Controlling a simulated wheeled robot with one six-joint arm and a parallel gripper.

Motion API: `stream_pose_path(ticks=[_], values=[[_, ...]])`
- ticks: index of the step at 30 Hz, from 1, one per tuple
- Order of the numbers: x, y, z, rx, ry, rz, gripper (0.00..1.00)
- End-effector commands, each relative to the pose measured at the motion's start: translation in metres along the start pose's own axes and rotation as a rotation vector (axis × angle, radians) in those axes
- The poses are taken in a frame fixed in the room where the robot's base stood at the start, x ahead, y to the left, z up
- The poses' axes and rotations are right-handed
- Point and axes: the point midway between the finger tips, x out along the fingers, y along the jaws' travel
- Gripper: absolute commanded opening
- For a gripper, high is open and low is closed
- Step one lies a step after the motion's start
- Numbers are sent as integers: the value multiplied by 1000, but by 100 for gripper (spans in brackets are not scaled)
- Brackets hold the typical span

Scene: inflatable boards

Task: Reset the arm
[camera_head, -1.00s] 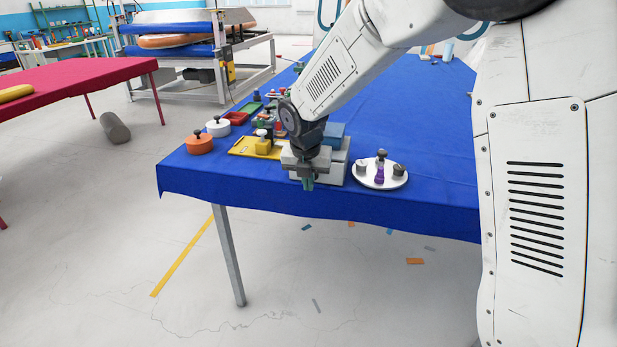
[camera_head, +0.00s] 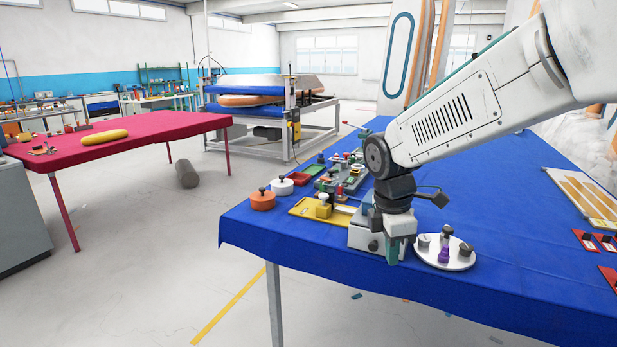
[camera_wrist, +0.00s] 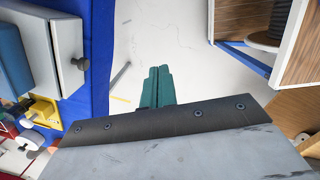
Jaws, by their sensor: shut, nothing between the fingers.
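My gripper (camera_head: 393,250) points down at the front edge of the blue-covered table (camera_head: 465,185). In the head view it overlaps a grey box (camera_head: 364,233) with a dark knob; I cannot tell from that view whether they touch. In the wrist view the green fingertips of my gripper (camera_wrist: 157,84) are together with nothing between them, over the pale floor. There the grey box (camera_wrist: 58,48) stands to the left, apart from the fingers.
A white round plate (camera_head: 462,262) with several small knobbed pieces lies just right of the gripper. A yellow tray (camera_head: 306,209), an orange pot (camera_head: 262,201) and a white pot (camera_head: 282,187) stand left. The wrist view shows wooden shelving (camera_wrist: 290,45) at right.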

Motion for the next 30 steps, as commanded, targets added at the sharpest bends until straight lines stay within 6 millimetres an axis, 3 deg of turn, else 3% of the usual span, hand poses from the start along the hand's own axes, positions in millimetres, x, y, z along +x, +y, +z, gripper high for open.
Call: stream_pose_path(ticks=[9,15,21,30], values=[[-30,-144,52,1051,14,-92,0],[-34,-223,70,1498,44,-110,0],[-37,-260,79,1603,109,-66,0],[-45,-264,82,1628,146,-25,0]])
